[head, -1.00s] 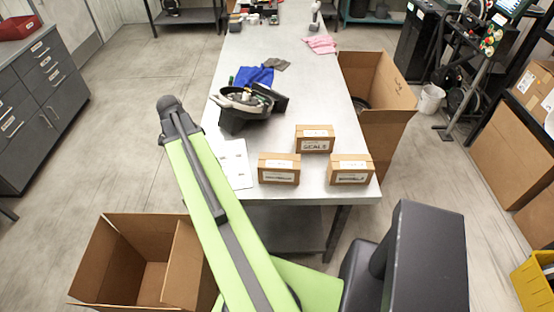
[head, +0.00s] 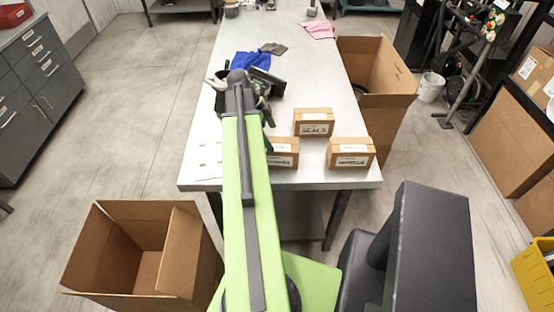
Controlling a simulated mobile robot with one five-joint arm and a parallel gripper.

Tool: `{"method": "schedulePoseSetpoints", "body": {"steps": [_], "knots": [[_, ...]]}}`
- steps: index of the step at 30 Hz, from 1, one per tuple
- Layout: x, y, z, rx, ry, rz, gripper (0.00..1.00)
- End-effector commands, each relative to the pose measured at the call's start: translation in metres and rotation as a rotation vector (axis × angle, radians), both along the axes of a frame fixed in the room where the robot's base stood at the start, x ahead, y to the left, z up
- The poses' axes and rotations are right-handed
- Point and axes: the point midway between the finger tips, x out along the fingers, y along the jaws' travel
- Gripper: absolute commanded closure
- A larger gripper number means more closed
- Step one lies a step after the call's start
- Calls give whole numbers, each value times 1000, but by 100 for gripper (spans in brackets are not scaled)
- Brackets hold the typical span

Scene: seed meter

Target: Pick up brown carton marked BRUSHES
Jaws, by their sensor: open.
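Three brown cartons with white labels sit near the table's front end. The left carton (head: 284,154) is partly covered by my arm, and its small label print is hard to read, so I cannot tell for sure that it is the BRUSHES one. The back carton (head: 313,122) reads SEALS. The right carton (head: 350,153) has a label that I cannot read surely. A dark part that seems to be my gripper (head: 268,128) shows at my green arm's right edge, close to the left carton in the picture. It is mostly hidden behind the arm. It is open, and no carton is lifted.
The dark seed meter (head: 264,82) stands partly behind my arm, with a blue cloth (head: 250,61) beyond it. White paper (head: 207,160) lies at the table's left. Open cardboard boxes stand on the floor at left (head: 180,262) and beside the table at right (head: 395,70).

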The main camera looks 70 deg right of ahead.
Motion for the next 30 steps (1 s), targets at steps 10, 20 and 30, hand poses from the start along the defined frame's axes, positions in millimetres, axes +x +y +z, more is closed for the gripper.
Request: {"method": "schedulePoseSetpoints", "body": {"steps": [10, 20, 30], "knots": [[-14, -4, -37, 0, 0, 1, 0], [-31, -6, -82, -1, 0, 1, 0], [-34, -7, -83, 0, 0, 3, 8]]}}
